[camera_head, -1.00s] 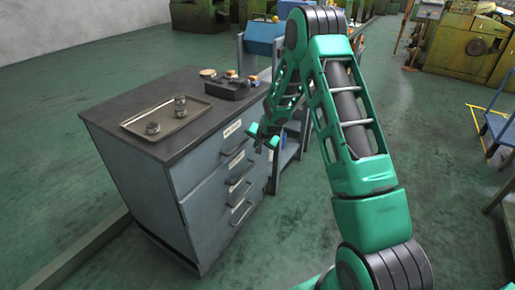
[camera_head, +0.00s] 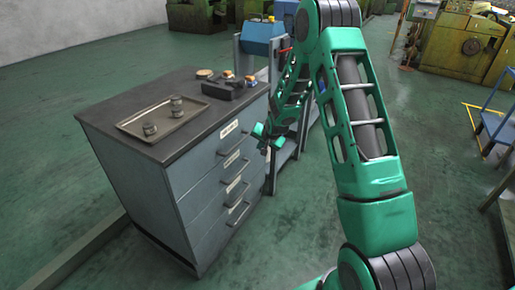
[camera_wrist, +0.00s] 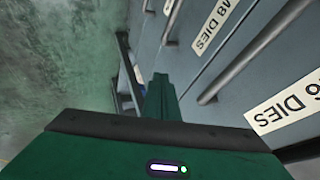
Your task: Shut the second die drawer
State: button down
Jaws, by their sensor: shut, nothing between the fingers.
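The grey-blue die cabinet (camera_head: 150,190) stands left of my arm in the head view, with several drawers stacked on its front. The second drawer from the top has a white label (camera_head: 231,158) and a bar handle (camera_head: 238,172). It looks nearly flush; I cannot tell whether a small gap remains. My gripper (camera_head: 262,139) is near the right end of the upper drawers, its fingers shut and empty. In the wrist view the fingers (camera_wrist: 161,98) lie beside the drawer fronts, where "M8 DIES" (camera_wrist: 222,22) and "M6 DIES" (camera_wrist: 285,105) labels and a handle (camera_wrist: 250,55) show. Contact cannot be told.
A tray (camera_head: 190,122) with two metal pieces and a dark holder (camera_head: 225,90) rest on the cabinet top. A blue-grey stand (camera_head: 262,45) is close behind my gripper. Floor in front of the drawers is clear.

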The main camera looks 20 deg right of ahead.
jog(key=s+d+r+n+g+h, duration=0.1)
jog(key=s+d+r+g, duration=0.15)
jog(key=s+r, duration=0.85)
jog(key=s+d+r+n+g, duration=0.1)
jog(key=s+d+r, duration=0.3)
jog(key=s+r, duration=0.7)
jog(key=s+a+r+g, duration=0.1)
jog(key=s+g, duration=0.1)
jog(key=s, duration=1.3)
jog(key=s+a+r+n+g+y, duration=0.1)
jog(key=s+a+g, duration=0.1)
jog(key=s, duration=1.3)
jog(key=shift+r, duration=0.25)
jog(key=shift+s, duration=0.1)
